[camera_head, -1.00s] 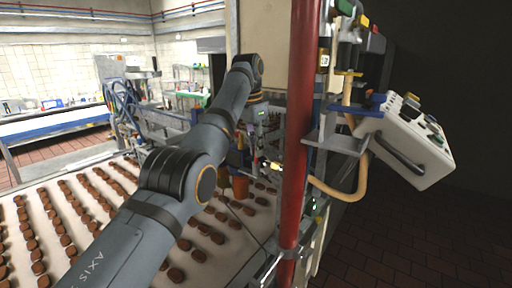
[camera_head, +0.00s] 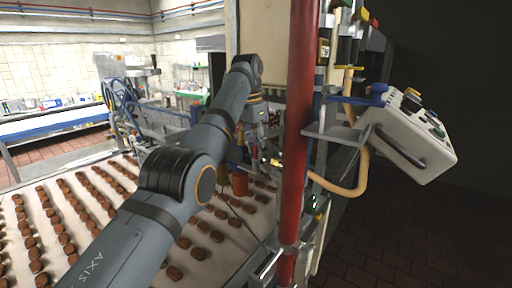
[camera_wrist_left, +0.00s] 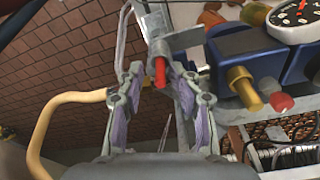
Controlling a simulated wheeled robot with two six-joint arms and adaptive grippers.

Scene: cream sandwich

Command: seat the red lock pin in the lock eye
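The red pin (camera_wrist_left: 160,72) shows in the left wrist view, upright under a grey metal bracket (camera_wrist_left: 178,42). My left gripper (camera_wrist_left: 157,78) has its two fingers apart, one on each side of the red pin. I see gaps between the fingers and the pin, and the gripper is open. In the head view my left arm reaches to the machine just left of the red post, and the left gripper (camera_head: 266,158) is small and partly lost among fittings there. I cannot make out the lock eye for certain. My right gripper is in neither view.
A red post (camera_head: 297,130) stands close right of the gripper. A white control box (camera_head: 412,140) and a beige hose (camera_head: 350,185) are beyond it. In the wrist view, a blue block with a brass knob (camera_wrist_left: 242,85) sits close right. Brown pieces lie on a pale conveyor (camera_head: 235,255).

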